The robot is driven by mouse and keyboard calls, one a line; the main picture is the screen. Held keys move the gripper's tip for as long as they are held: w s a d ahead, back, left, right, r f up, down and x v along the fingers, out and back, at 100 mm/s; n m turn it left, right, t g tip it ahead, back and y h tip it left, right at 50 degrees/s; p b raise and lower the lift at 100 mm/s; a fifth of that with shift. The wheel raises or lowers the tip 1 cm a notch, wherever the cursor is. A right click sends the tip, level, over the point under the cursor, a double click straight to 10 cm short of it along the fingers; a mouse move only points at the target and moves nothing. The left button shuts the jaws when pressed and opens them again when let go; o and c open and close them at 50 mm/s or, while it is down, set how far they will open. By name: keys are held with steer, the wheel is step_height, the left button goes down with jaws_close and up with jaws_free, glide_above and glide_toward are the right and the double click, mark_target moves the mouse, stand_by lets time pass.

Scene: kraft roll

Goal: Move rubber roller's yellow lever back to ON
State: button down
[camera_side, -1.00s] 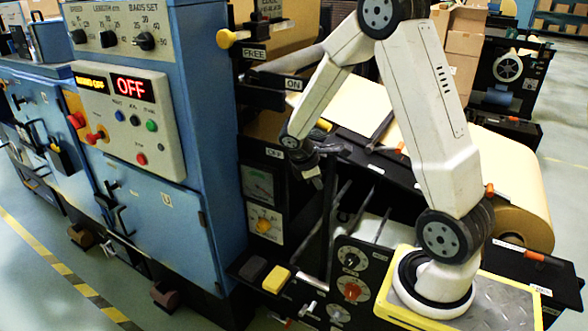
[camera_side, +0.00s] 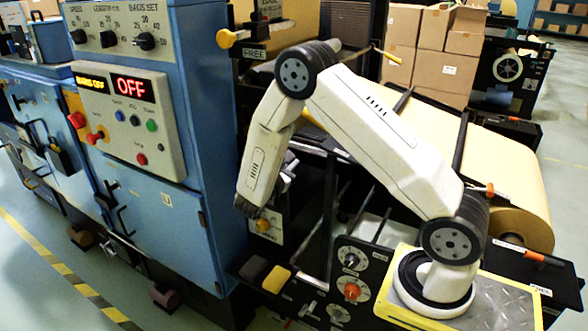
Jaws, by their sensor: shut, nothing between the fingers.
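A yellow lever end (camera_side: 314,121) shows in the side view, just right of my forearm, on the dark machine frame. The forearm covers part of this area, and the ON and OFF labels beside it are hidden, so I cannot tell the lever's exact setting. My forearm hangs down from the raised elbow, with its wrist low beside the blue cabinet. My gripper (camera_side: 288,168) appears partly behind the forearm, below the yellow lever end. It is shut and holds nothing. I see a gap between it and the lever end.
A second yellow knob (camera_side: 226,38) sits by the FREE label at upper left. The blue cabinet (camera_side: 165,225) with its lit OFF panel (camera_side: 130,87) stands close left of my wrist. The kraft roll (camera_side: 510,190) lies to the right. Yellow and grey pedals (camera_side: 277,279) sit below.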

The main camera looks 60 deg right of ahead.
steer(key=s+d+r, duration=0.1)
steer(key=d+r, duration=0.3)
steer(key=d, duration=0.6)
steer(key=shift+s+d, duration=0.35)
steer(key=shift+d, duration=0.05)
steer(key=shift+r, duration=0.1)
stand_by(0.5)
step_height(320, 180, up, 6)
steer(key=s+n, duration=0.2)
steer(key=n, duration=0.1)
stand_by(0.3)
steer(key=shift+f, duration=0.2)
